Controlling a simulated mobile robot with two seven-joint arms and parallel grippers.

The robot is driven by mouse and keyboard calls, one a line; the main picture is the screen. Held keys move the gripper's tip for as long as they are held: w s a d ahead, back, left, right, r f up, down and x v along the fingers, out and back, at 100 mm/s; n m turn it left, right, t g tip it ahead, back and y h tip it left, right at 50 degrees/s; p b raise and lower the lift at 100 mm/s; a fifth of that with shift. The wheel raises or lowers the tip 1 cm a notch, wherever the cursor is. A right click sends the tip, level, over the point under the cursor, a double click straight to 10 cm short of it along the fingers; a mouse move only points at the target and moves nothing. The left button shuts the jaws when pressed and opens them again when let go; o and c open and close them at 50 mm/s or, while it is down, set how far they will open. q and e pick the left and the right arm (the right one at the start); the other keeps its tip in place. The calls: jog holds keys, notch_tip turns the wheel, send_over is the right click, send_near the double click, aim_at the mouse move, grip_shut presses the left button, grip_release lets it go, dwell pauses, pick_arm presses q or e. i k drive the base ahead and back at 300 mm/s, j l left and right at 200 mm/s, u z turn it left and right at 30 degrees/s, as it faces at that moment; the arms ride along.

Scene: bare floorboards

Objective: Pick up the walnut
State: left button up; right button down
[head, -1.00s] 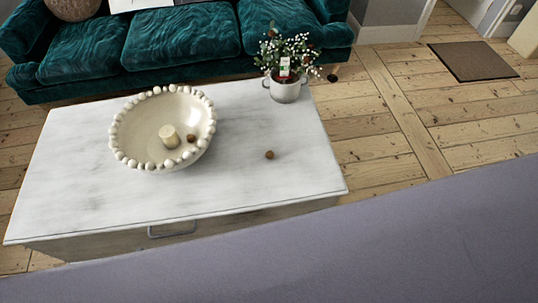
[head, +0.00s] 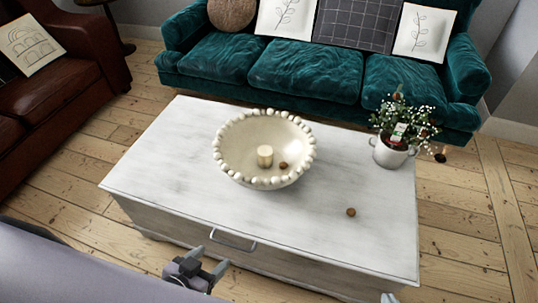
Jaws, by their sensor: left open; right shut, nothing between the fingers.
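A small brown walnut (head: 351,212) lies on the white table top, right of the bowl and in front of the plant. A similar small brown round thing (head: 284,166) lies inside the beaded bowl (head: 230,168), beside a cream candle (head: 265,156). My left gripper (head: 215,274) is at the bottom of the head view, in front of the table near its drawer handle. It is open and empty, well away from the walnut. Only a grey tip of my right gripper (head: 388,298) shows at the bottom edge, below the table's front right part; it is shut and empty.
The white table (head: 165,165) has a drawer handle (head: 232,240) on its front. A potted plant (head: 391,152) stands at its back right corner. A teal sofa (head: 290,70) is behind and a brown leather sofa (head: 85,75) at the left. Floorboards are clear at the right.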

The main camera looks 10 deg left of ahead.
aim_at(351, 212)
jog(key=i+l+u, duration=0.2)
jog(key=u, duration=0.15)
jog(key=i+l+u, duration=0.15)
jog(key=l+u, duration=0.25)
